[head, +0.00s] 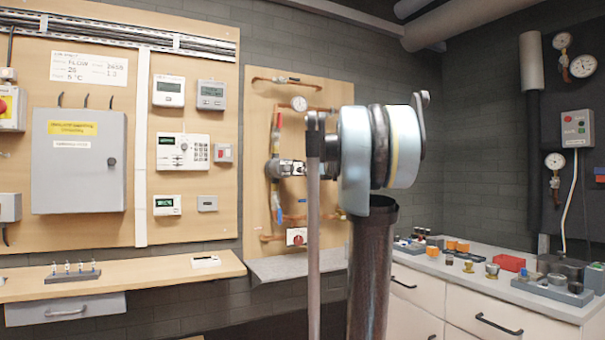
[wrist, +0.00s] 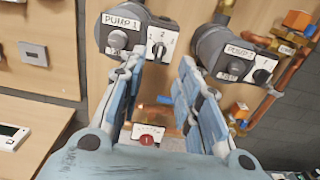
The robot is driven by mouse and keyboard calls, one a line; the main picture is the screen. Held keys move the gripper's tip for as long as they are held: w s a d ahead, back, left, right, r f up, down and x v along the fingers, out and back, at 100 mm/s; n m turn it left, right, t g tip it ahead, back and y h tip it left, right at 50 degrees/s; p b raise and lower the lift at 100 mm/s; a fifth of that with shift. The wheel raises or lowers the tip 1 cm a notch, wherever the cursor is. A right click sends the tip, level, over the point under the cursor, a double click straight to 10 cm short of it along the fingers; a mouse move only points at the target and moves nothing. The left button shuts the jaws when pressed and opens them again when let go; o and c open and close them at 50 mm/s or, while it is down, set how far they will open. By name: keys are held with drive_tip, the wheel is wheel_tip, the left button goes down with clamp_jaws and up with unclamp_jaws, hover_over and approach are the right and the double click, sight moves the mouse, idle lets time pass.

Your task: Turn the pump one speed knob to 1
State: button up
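In the wrist view, pump 1 (wrist: 120,32) is a dark round body with a "PUMP 1" label. Its speed knob (wrist: 158,51) is small and black, on a white plate with printed numbers, at the pump's right side. The knob's exact setting is too small to read. My gripper (wrist: 161,63) is open, its two blue-grey fingers apart. The knob shows between the fingertips, nearer the left one, and I see nothing held. Whether a finger touches the knob, I cannot tell. In the head view, my arm hides the gripper and part of the wooden pump board (head: 338,92).
Pump 2 (wrist: 238,52) with its own black knob (wrist: 262,75) stands to the right in the wrist view, near copper pipes (wrist: 285,75). A red knob (wrist: 147,141) on a white plate is lower down. In the head view, a cluttered counter (head: 540,300) stands right.

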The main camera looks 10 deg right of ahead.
sight(300, 170)
drive_tip(key=x, duration=0.8)
clamp_jaws()
